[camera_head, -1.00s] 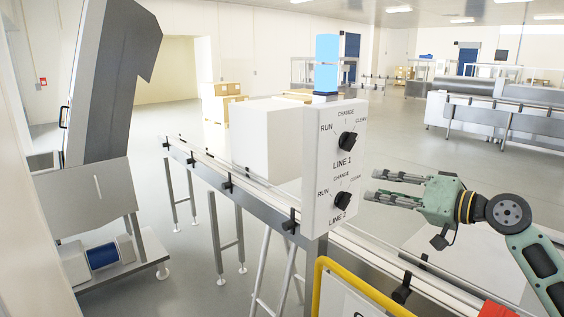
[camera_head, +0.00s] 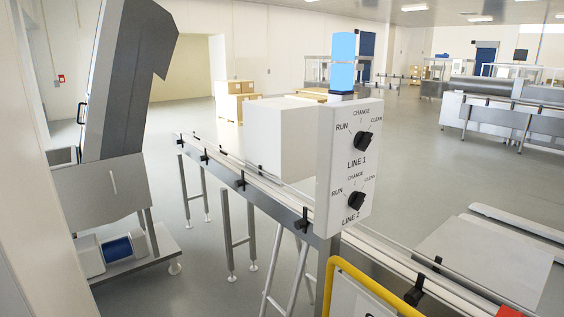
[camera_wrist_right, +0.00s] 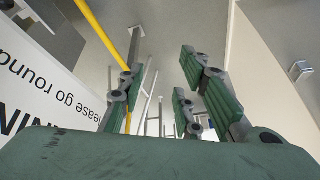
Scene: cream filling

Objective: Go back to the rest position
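My right gripper (camera_wrist_right: 165,75) shows only in the right wrist view. Its green and grey fingers stand apart with nothing between them. It is out of the head view. My left gripper is in neither current view. In the head view a white control box (camera_head: 328,165) carries two black knobs, the LINE 1 knob (camera_head: 363,140) and the LINE 2 knob (camera_head: 356,201). Both knobs look tilted toward the upper right; their exact settings are hard to tell. No gripper touches the box.
A long conveyor (camera_head: 262,189) runs diagonally past the box. A yellow rail (camera_head: 377,288) stands at the front, and a yellow bar (camera_wrist_right: 92,20) and a sign (camera_wrist_right: 42,85) show close by in the wrist view. A tall grey machine (camera_head: 122,80) stands left. Open floor lies beyond.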

